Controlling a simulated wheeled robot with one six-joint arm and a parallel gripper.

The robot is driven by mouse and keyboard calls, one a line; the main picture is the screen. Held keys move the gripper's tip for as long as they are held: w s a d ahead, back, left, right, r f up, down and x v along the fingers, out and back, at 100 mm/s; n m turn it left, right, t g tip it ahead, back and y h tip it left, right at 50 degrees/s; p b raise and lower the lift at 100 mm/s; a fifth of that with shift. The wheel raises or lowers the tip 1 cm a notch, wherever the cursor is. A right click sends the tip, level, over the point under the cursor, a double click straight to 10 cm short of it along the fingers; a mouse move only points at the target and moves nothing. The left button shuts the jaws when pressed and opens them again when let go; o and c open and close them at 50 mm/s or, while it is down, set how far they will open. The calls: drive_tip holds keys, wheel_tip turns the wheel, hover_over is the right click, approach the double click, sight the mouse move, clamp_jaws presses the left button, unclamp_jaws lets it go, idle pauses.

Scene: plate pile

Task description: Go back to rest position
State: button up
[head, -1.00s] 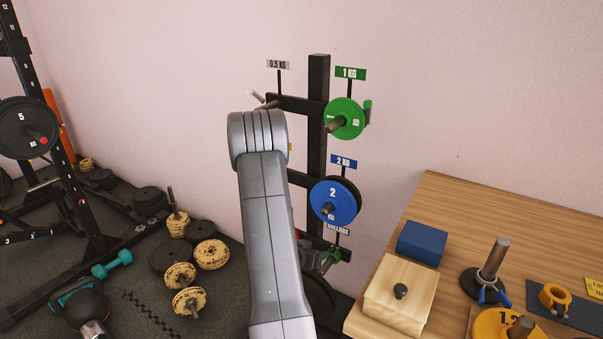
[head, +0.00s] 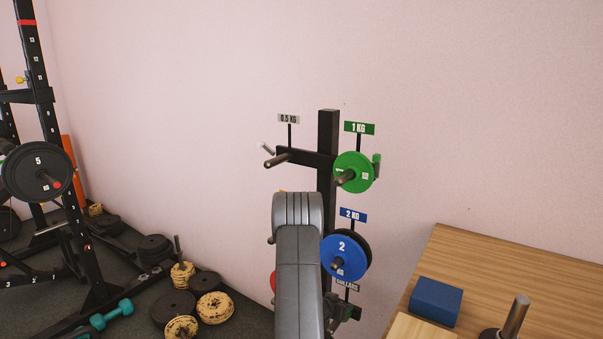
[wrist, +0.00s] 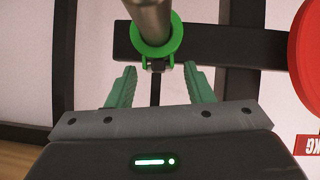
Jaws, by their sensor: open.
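My gripper (wrist: 160,88) shows in the wrist view with its two green fingers apart and nothing held between them. A green ring-shaped collar (wrist: 174,44) sits around a metal peg (wrist: 150,14) just beyond the fingertips, apparently clear of them. In the head view my grey arm rises in front of the rack post (head: 327,150) and hides much of its lower part. My gripper cannot be made out there.
The rack carries a green 1 kg plate (head: 354,172) and a blue 2 kg plate (head: 343,256). A red plate (wrist: 308,50) is close on the right in the wrist view. A wooden table (head: 490,270) with a blue block (head: 435,301) stands at right. Loose weights (head: 214,308) lie on the floor at left.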

drive_tip(key=p+v, duration=0.1)
drive_tip(key=v, duration=1.3)
drive_tip(key=b+x, duration=0.1)
drive_tip(key=x, duration=1.3)
drive_tip(key=shift+s, duration=0.1)
drive_tip(key=shift+f+b, duration=0.35)
drive_tip(key=shift+b, duration=0.25)
drive_tip(key=shift+t+b, duration=0.3)
drive_tip(key=shift+b, duration=0.95)
drive_tip(key=t+h+b, duration=0.1)
drive_tip(key=b, duration=0.3)
drive_tip(key=shift+a+t, duration=0.1)
drive_tip(key=shift+t, duration=0.2)
